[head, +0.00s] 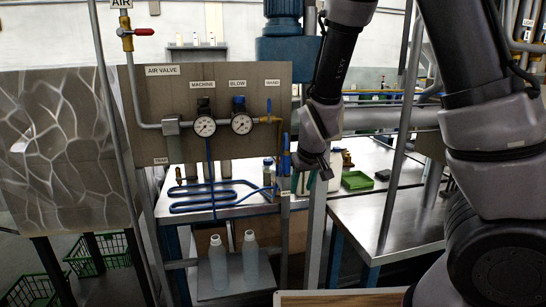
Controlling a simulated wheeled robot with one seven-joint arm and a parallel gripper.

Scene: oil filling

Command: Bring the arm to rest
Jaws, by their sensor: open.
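My gripper (311,181) hangs from my bent arm near the middle of the head view, fingers pointing down. It is in front of the metal bench, just right of the blue hand-valve fitting. Its fingers are small and partly dark, and I see nothing held between them. I cannot tell whether it touches the post beside it. My arm comes in from the upper right, and its lower links cover much of the right side.
A panel (235,82) with a machine gauge (204,126) and a blow gauge (242,123) stands behind left. A blue coiled hose (212,206) and a green tray (357,180) lie on the benches. Two bottles (250,256) stand on a low shelf. Vertical poles (396,150) flank my arm.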

